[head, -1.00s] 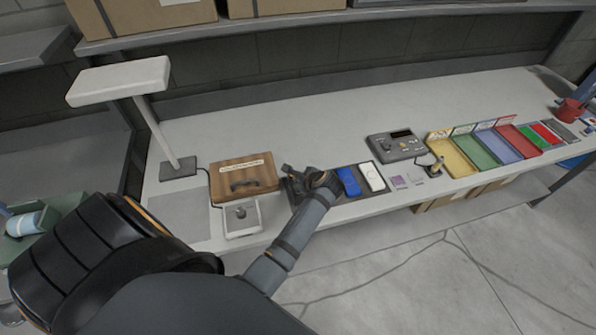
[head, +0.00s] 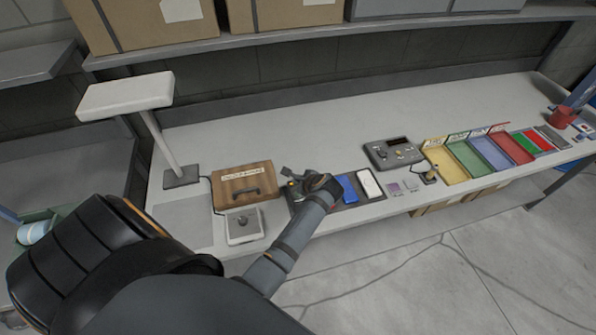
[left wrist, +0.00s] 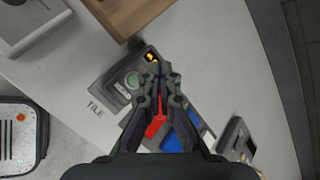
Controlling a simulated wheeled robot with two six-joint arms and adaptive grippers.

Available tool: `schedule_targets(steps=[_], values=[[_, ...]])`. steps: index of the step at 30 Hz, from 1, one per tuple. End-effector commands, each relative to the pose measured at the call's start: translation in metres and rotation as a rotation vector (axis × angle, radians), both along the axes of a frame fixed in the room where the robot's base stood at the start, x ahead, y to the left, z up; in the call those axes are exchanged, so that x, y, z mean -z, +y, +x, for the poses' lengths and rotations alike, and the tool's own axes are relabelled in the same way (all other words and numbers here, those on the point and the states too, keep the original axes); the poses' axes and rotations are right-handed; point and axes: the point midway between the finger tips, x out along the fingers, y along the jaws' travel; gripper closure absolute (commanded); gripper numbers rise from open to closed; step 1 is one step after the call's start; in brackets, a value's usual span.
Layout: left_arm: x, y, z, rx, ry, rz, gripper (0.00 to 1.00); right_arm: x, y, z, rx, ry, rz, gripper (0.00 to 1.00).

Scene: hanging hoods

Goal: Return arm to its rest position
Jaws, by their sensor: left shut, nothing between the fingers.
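My left arm reaches across the front of the workbench (head: 300,125) in the head view. Its gripper (head: 288,176) is over the dark panel left of the blue block (head: 348,188). In the left wrist view the gripper (left wrist: 157,72) is shut with nothing between its fingers. Below it lies a dark panel marked TILE (left wrist: 104,92), with a round green button (left wrist: 132,79) and a yellow light. A red piece (left wrist: 156,124) and blue surfaces show between and beside the fingers, partly hidden. My right gripper is not in view.
A wooden box (head: 243,185) and a small grey box with a knob (head: 243,226) stand left of the gripper. A white lamp (head: 125,95) rises behind them. Coloured trays (head: 452,160) and a grey control box (head: 393,153) are to the right. The bench's back middle is clear.

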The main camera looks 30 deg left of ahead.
Motion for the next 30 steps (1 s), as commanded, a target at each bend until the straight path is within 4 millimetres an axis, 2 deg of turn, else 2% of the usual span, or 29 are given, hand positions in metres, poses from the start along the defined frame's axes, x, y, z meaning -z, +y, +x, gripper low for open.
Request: schedule_targets(steps=[7,10,14,18,24,30], values=[[0.0,0.0,0.0,-0.001,-0.001,0.0,1.0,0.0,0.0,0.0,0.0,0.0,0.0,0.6],[0.002,0.003,-0.012,-0.053,-0.035,-0.047,1.0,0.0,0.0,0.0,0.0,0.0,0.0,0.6],[0.005,0.006,-0.056,-0.263,-0.174,-0.246,1.0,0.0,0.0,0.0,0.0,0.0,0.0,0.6],[-0.003,-0.005,-0.101,-0.496,-0.303,-0.476,1.0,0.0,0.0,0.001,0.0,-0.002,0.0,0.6],[-0.022,-0.031,-0.148,-0.734,-0.385,-0.717,1.0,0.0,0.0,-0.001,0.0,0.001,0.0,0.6],[-0.045,-0.059,-0.186,-0.916,-0.398,-0.895,1.0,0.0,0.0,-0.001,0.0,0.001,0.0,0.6]])
